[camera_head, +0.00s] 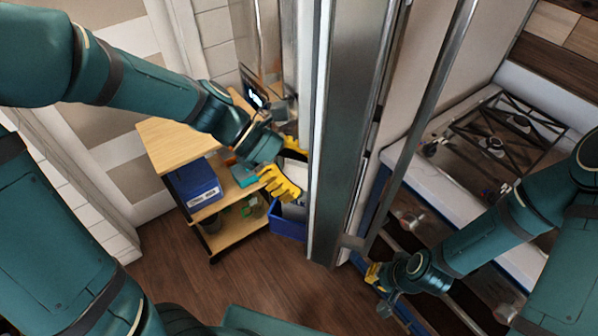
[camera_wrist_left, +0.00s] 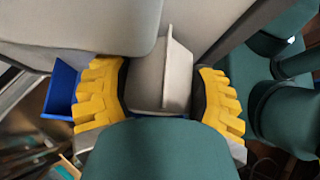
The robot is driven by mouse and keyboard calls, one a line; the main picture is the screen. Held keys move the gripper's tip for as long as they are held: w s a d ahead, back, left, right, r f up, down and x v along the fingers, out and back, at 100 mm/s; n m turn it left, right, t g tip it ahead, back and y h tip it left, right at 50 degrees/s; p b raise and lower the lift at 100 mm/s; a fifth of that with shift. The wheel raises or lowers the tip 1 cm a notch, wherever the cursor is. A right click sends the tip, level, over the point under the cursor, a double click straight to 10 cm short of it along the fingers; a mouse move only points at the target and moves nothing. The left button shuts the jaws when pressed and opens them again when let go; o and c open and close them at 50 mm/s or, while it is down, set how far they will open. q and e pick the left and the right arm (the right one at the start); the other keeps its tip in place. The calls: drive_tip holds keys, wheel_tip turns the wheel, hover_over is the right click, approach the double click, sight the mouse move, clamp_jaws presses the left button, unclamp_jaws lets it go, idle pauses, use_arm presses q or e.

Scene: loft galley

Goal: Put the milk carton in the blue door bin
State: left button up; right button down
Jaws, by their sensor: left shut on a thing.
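The milk carton (camera_wrist_left: 168,75), a pale grey-white block with a ridged top, is between the two yellow fingers of my left gripper (camera_wrist_left: 163,95) in the left wrist view. The left gripper (camera_head: 285,167) is shut on it; in the head view the fingers mostly hide the carton. The blue door bin (camera_head: 286,224) is just below the gripper in the head view, beside the tall metal door edge. A blue wall, apparently the bin (camera_wrist_left: 60,92), shows left of the fingers in the wrist view. My right gripper (camera_head: 376,276) is low, right of the door edge; its opening is unclear.
The tall metal door edge (camera_head: 345,140) stands close to the right of my left gripper. A wooden shelf cart (camera_head: 165,140) with a labelled blue box (camera_head: 199,196) stands to the left. A stove top (camera_head: 500,140) is at right. Wooden floor (camera_head: 270,275) is open in front.

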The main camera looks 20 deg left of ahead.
use_arm(q)
drive_tip(key=shift+f, duration=0.3)
drive_tip(key=o, duration=1.4)
drive_tip(key=shift+r, duration=0.25)
drive_tip(key=p+v, duration=0.2)
drive_tip(key=v, duration=1)
drive_tip(key=shift+r+p, duration=0.3)
drive_tip(key=shift+r, duration=0.05)
